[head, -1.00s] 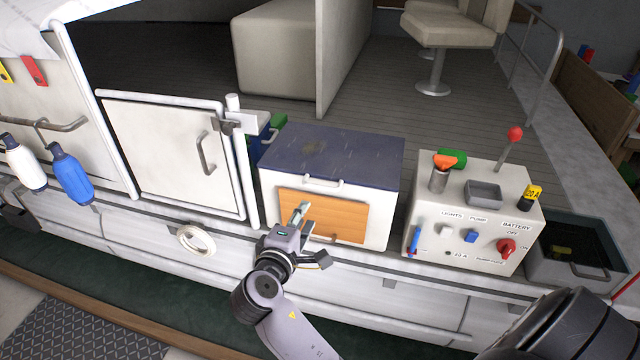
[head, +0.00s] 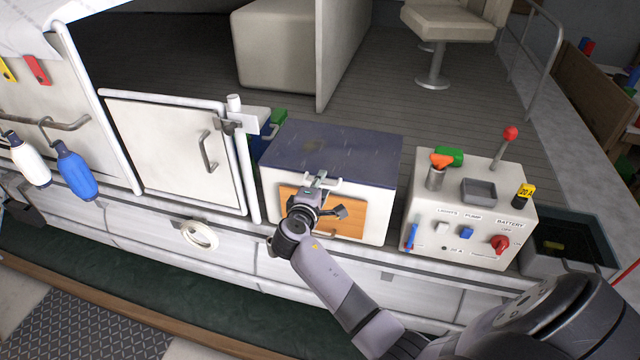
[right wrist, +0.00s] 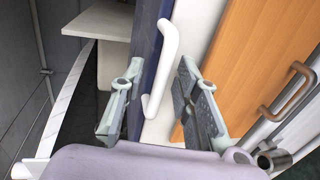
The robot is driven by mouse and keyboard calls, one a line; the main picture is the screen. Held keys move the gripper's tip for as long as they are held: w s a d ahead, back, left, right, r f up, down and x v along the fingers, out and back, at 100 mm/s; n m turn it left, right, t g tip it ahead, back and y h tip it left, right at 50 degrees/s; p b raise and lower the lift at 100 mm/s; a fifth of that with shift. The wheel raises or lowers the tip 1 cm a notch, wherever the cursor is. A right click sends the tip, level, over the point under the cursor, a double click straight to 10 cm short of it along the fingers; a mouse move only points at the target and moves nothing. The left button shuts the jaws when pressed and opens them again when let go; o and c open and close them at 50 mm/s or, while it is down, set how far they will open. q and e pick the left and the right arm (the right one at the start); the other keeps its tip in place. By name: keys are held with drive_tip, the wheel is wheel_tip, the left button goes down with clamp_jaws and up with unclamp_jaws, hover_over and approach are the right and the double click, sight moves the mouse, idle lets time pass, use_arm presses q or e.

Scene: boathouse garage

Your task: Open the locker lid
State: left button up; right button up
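The locker is a white box with a dark blue lid (head: 345,150) on top, and the lid is shut. A white bar handle (head: 337,184) sits at the lid's front edge. My right gripper (head: 318,180) is at this handle, partly covering it in the head view. In the right wrist view, the right gripper (right wrist: 158,85) is open, with one finger on each side of the white handle (right wrist: 166,62). Gaps show between the fingers and the handle. The lid's blue edge (right wrist: 148,65) runs behind the handle. My left gripper is out of view.
An orange wooden panel (head: 350,222) with its own handle is on the locker's front. A switch console (head: 467,225) stands to the right, with a red-knobbed lever (head: 510,133). A white door (head: 170,155) is to the left.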

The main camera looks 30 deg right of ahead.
drive_tip(key=shift+c, duration=0.3)
clamp_jaws()
idle(0.6)
